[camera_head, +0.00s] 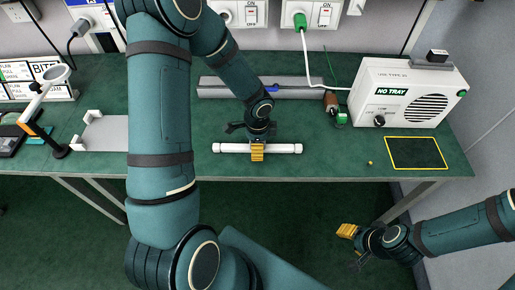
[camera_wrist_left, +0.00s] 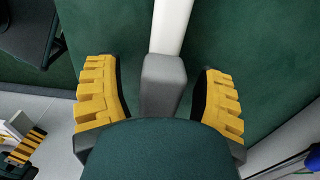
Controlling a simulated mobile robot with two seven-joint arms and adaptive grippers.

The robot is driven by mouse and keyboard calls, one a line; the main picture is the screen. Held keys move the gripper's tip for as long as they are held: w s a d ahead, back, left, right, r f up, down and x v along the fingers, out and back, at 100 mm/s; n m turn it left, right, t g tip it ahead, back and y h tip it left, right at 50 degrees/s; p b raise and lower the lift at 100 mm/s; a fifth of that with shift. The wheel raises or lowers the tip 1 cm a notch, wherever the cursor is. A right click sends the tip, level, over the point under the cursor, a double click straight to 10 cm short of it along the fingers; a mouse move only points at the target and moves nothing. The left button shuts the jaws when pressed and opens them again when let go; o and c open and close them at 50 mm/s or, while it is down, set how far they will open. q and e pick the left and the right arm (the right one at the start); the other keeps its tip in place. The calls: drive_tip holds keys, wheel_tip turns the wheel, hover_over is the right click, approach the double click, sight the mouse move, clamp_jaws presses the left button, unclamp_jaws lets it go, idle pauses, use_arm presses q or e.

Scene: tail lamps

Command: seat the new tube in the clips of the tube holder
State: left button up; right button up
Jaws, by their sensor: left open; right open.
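A white tube (camera_head: 285,148) lies left to right near the table's front edge. It also shows in the left wrist view (camera_wrist_left: 172,25), running up from a grey block (camera_wrist_left: 162,85) that I cannot identify. My left gripper (camera_head: 257,152) is over the tube's middle, its yellow fingers open on either side; I cannot tell whether they touch it. A grey plate with white upright clips (camera_head: 105,130), which looks like the tube holder, is at the left, its right part hidden behind my left arm. My right gripper (camera_head: 350,245) is open and empty, beyond the table's front edge.
A long grey channel (camera_head: 300,88) lies behind the tube. A white box labelled NO TRAY (camera_head: 405,92) stands at the right, beside a yellow-outlined area (camera_head: 416,153). A magnifier on a stand (camera_head: 45,95) is at far left. The green table (camera_head: 330,163) right of the tube is mostly clear.

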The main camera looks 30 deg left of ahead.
use_arm(q)
clamp_jaws()
drive_tip(key=shift+r, duration=0.15)
